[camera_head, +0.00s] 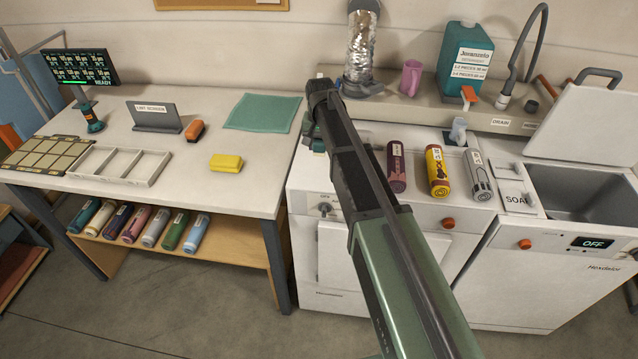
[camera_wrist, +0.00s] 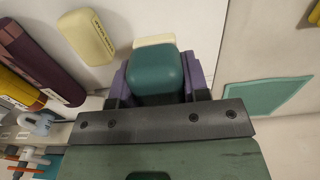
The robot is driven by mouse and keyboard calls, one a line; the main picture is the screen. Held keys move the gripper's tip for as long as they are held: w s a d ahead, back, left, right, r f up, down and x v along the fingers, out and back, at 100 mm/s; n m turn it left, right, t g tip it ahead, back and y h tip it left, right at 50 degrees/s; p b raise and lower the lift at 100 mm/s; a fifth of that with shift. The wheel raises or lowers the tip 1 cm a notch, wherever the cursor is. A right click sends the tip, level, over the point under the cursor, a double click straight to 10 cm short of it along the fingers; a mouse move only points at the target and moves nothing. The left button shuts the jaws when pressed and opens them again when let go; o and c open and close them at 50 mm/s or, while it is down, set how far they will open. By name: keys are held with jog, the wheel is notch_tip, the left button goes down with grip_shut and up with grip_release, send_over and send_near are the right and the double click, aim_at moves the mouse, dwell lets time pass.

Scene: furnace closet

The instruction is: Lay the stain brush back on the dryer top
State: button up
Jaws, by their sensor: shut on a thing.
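My gripper (camera_wrist: 157,82) is shut on the stain brush (camera_wrist: 155,70), a rounded teal block with a cream edge showing beyond it. Purple finger pads sit on both sides of it. In the head view my arm covers most of the gripper (camera_head: 314,136). The white dryer top (camera_head: 312,172) lies below, and the brush is over its left part. I cannot tell whether the brush touches the surface.
A pale yellow lettered block (camera_wrist: 87,37) lies near the brush. A purple can (camera_head: 397,166), a yellow can (camera_head: 437,170) and a grey can (camera_head: 479,174) lie to the right. A teal cloth (camera_head: 262,112) lies on the left table. A shelf (camera_head: 420,113) runs behind.

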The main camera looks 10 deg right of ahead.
aim_at(319, 172)
notch_tip(319, 172, down, 10)
jog(key=b, duration=0.7)
jog(key=shift+a+r, duration=0.1)
jog(key=shift+r, duration=0.15)
jog(key=shift+r+p, duration=0.3)
jog(key=shift+r, duration=0.05)
jog(key=shift+f, duration=0.25)
jog(key=o, duration=0.8)
jog(key=shift+o, duration=0.2)
jog(key=shift+r, duration=0.15)
notch_tip(319, 172, up, 12)
jog(key=p, duration=1.2)
jog(key=shift+r, duration=0.25)
jog(key=s+n, duration=0.4)
jog(key=s, duration=2.4)
jog(key=shift+s+f, duration=0.15)
jog(key=shift+s, duration=0.25)
